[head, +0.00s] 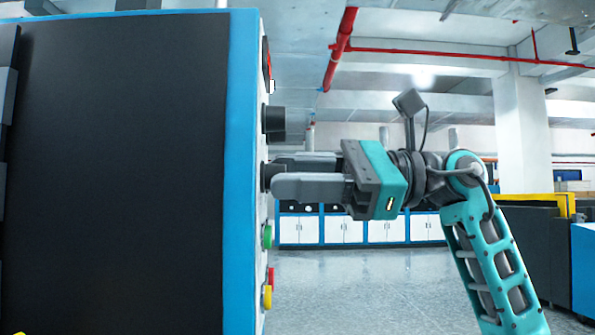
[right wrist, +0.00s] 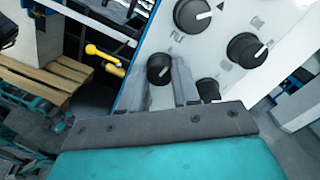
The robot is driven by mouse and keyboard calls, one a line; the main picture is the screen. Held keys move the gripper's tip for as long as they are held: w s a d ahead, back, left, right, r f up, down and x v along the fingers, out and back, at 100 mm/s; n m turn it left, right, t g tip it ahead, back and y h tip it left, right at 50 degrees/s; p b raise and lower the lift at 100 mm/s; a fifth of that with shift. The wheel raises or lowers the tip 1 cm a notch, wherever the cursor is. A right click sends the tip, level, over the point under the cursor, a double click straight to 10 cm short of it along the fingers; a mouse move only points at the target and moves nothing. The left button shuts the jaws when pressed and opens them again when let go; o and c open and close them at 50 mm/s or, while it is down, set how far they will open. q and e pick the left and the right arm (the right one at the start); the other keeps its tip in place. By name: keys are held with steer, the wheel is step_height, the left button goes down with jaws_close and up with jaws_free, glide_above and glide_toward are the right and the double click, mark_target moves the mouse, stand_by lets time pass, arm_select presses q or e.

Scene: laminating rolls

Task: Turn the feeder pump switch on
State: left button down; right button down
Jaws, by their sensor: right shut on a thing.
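The control panel (head: 261,215) shows edge-on in the head view, with dark knobs sticking out to the right. My right gripper (head: 282,175) reaches in from the right, its two fingers level and shut on the lower dark knob (head: 266,177). In the right wrist view the fingers (right wrist: 171,82) are at a round black knob (right wrist: 160,68) with a light pointer line. More black knobs lie beside it, one above (right wrist: 192,14), one to the right (right wrist: 246,50) and one below right (right wrist: 208,90). I cannot read which is the feeder pump switch. My left gripper is not in view.
Another dark knob (head: 273,120) sits just above the held one. The machine's large dark side (head: 120,170) fills the left. Open floor (head: 360,275) lies to the right.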

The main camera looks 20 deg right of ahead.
arm_select(q)
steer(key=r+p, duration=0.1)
steer(key=p, duration=0.1)
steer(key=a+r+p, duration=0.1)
steer(key=p, duration=0.1)
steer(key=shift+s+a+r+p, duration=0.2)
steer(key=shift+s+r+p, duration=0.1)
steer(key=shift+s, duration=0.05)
arm_select(e)
steer(key=m+t, duration=0.1)
steer(key=m, duration=1)
steer(key=shift+f, duration=0.1)
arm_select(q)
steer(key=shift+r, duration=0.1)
arm_select(e)
steer(key=c, duration=0.8)
jaws_free()
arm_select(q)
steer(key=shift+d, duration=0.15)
arm_select(e)
steer(key=shift+d, duration=0.15)
